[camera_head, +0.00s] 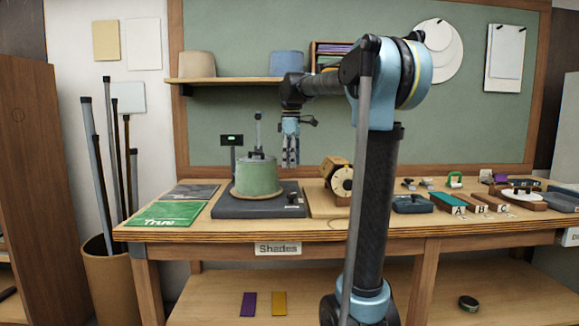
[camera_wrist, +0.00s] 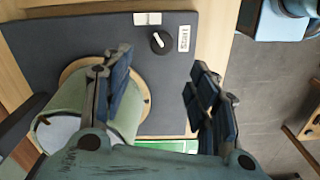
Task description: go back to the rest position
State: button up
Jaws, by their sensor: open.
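My gripper (camera_head: 290,150) is raised above the workbench, just right of the green lampshade (camera_head: 256,177), with its fingers pointing down. In the wrist view my gripper (camera_wrist: 158,92) is open, and nothing shows between its two fingers. The green shade (camera_wrist: 125,112) stands on a wooden disc on the dark base board (camera_head: 232,208). In the wrist view the left finger covers part of the shade. I cannot tell whether the finger touches it.
A wooden device with a round dial (camera_head: 341,181) stands right of the board. Trays marked A, B and C (camera_head: 480,206) line the right side. A shelf with two shades (camera_head: 287,64) hangs behind.

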jog(key=s+d+f+m, duration=0.3)
jog(key=s+f+m, duration=0.2)
jog(key=s+f, duration=0.5)
jog(key=s+d+f+m+t, duration=0.1)
jog(key=s+d+f+m, duration=0.2)
jog(key=s+f, duration=0.8)
jog(key=s+d+f+m+t, duration=0.1)
jog(key=s+d+f+m, duration=0.3)
jog(key=s+f, duration=0.7)
jog(key=m, duration=0.2)
jog(key=shift+s+m, duration=0.25)
jog(key=shift+m, duration=0.05)
jog(key=shift+f, duration=0.1)
